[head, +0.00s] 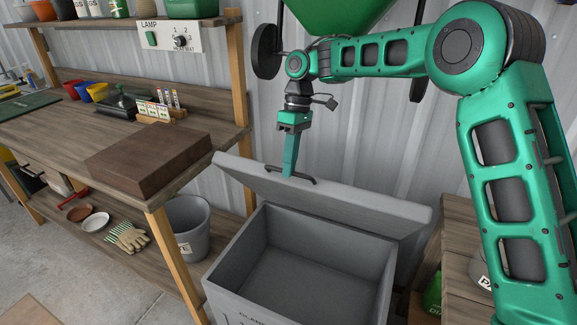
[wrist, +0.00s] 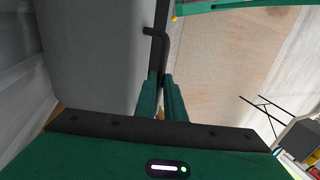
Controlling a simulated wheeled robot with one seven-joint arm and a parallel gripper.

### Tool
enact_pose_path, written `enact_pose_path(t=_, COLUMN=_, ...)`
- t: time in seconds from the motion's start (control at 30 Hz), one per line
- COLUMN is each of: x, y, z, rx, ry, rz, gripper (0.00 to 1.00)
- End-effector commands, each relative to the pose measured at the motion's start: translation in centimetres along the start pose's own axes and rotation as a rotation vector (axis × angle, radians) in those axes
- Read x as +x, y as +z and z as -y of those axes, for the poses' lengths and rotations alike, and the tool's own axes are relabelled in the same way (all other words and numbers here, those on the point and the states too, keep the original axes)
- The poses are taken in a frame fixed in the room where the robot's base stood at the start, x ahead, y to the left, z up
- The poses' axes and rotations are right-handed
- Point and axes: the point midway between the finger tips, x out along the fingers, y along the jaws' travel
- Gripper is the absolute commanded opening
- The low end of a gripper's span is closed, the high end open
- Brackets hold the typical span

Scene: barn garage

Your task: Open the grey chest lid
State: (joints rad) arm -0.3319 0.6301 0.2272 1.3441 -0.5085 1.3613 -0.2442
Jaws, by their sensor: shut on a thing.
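The grey chest (head: 300,252) stands on the floor in the middle of the head view. Its grey lid (head: 350,203) is raised and tilted back, and the inside of the chest shows empty. A dark bar handle (head: 306,181) sits on the lid's edge. My gripper (head: 289,172) reaches down from above and is shut on the handle. In the wrist view the green fingers (wrist: 162,80) close on the dark handle (wrist: 163,50), with the grey lid surface (wrist: 95,60) on the left.
A wooden workbench (head: 60,135) with a brown block (head: 148,160) on it stands close to the chest's left. A grey bucket (head: 188,225) is on the lower shelf. A wooden shelf unit (head: 460,245) stands to the right. A corrugated wall (head: 350,130) is behind the lid.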

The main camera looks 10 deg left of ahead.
Motion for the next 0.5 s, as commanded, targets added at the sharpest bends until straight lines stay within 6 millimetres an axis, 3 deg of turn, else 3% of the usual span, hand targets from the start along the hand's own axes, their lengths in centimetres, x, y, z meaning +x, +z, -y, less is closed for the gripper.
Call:
enact_pose_path(t=0.03, x=0.5, y=0.6, z=-0.9, rx=0.023, ry=-0.003, rz=0.005, gripper=0.00)
enact_pose_path(t=0.13, x=0.5, y=0.5, z=-0.8, rx=0.021, ry=-0.004, rz=0.005, gripper=0.28)
enact_pose_path(t=0.5, x=0.0, y=0.4, z=0.5, rx=0.014, ry=0.007, rz=-0.001, gripper=0.28)
